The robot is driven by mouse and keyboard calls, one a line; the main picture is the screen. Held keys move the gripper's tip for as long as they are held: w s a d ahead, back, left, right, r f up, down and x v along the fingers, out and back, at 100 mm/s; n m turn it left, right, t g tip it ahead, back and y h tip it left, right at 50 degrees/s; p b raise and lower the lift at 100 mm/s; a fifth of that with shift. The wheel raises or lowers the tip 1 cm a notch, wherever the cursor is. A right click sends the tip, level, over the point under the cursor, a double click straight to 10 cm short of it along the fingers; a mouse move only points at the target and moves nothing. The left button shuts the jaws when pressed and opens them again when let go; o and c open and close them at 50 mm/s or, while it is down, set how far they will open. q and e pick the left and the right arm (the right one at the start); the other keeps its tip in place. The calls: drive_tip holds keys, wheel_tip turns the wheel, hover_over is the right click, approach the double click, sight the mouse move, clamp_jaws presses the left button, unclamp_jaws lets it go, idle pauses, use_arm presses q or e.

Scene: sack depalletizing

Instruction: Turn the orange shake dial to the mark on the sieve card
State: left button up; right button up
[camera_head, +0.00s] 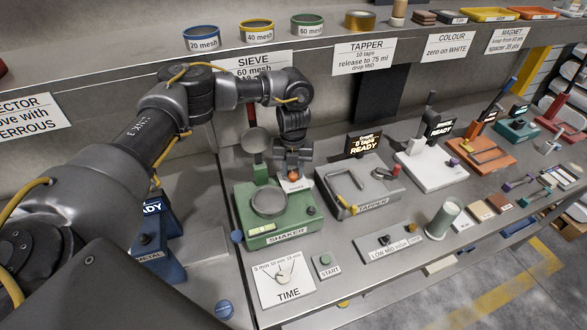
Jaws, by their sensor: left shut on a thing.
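My left gripper (293,172) points down at the back right of the green shaker (285,233). It is shut on the orange shake dial (293,176), which shows as a small orange patch between the fingers. Most of the dial and its scale are hidden, so I cannot tell its setting. The sieve card (262,65) hangs on the shelf edge behind; it reads "SIEVE" and "60 mesh", and my arm covers its lower lines. A round grey sieve pan (269,203) sits on the shaker. My right gripper is not in view.
The grey tapper (358,188) stands close to the right of the shaker. In front are the time dial plate (285,280) and the start button (325,262). Coloured mesh rings, such as the blue one (202,38), stand on the shelf above. A blue device (150,230) is at left.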

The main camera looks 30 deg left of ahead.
sight(293, 174)
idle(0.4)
use_arm(q)
drive_tip(key=o, duration=1)
drive_tip(key=shift+s+r, duration=0.15)
drive_tip(key=shift+s, duration=0.05)
drive_tip(key=shift+w, duration=0.1)
drive_tip(key=shift+r, duration=0.2)
wheel_tip(293, 174, up, 10)
drive_tip(key=shift+r+b, duration=0.15)
drive_tip(key=shift+b, duration=0.8)
